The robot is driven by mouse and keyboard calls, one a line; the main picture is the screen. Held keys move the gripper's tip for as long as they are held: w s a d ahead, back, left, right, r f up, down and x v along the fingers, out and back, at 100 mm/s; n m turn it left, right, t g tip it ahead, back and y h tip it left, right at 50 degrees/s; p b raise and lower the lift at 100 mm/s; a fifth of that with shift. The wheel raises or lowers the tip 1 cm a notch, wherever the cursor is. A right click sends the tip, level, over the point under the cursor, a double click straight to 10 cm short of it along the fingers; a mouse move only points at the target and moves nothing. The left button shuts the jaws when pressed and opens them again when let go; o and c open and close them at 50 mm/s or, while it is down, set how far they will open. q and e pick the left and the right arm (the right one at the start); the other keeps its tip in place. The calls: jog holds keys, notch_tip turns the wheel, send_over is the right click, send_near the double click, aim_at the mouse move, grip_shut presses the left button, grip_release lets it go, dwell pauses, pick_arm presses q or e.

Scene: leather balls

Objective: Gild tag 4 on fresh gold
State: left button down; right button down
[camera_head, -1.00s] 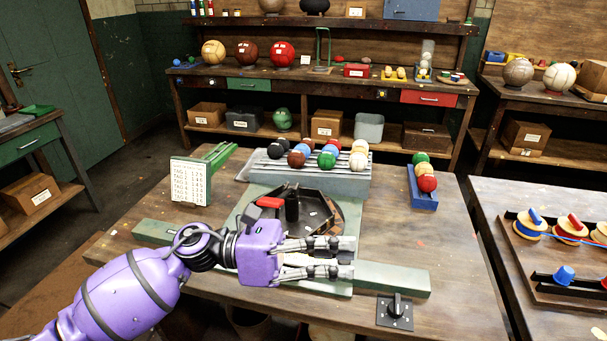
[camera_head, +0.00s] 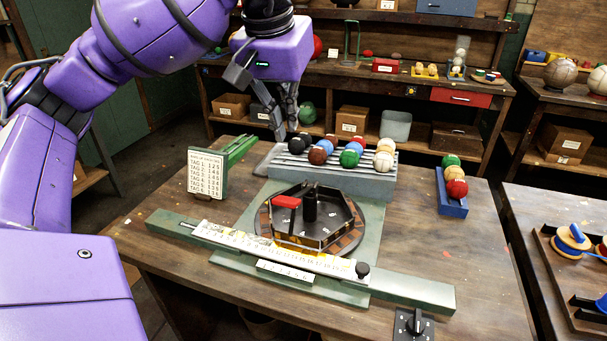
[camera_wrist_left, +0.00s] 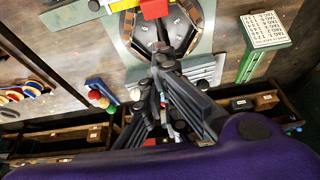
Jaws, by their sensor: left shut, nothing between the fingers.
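My left gripper (camera_head: 285,132) hangs fingers-down above the left end of the ball rack, shut and empty. Its dark fingers also show in the wrist view. A green-framed chart (camera_head: 207,173) with rows of tags and numbers stands at the table's left. The press has an octagonal dark turntable (camera_head: 325,238) with a red-handled lever (camera_head: 287,202) and a black post (camera_head: 310,205). In front of it lies a long pale strip (camera_head: 240,240) with gold patches, a black knob (camera_head: 362,269) at its right end and a plate numbered from 1 (camera_head: 285,271). My right gripper is out of view.
A grey ribbed rack (camera_head: 345,180) holds several colored balls behind the press. A blue tray (camera_head: 451,207) with several balls stands to its right. A black dial (camera_head: 413,324) sits at the table's front edge.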

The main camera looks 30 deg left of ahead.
pick_arm(q)
jog(key=x, duration=0.4)
jog(key=s+p+x, duration=0.1)
jog(key=x, duration=0.3)
jog(key=s+x, duration=0.1)
jog(key=x, duration=0.3)
jog(key=shift+d+f, duration=0.3)
jog(key=shift+f, duration=0.25)
jog(key=shift+s+f+p, duration=0.15)
jog(key=shift+f+p, duration=0.15)
jog(key=shift+f, duration=0.1)
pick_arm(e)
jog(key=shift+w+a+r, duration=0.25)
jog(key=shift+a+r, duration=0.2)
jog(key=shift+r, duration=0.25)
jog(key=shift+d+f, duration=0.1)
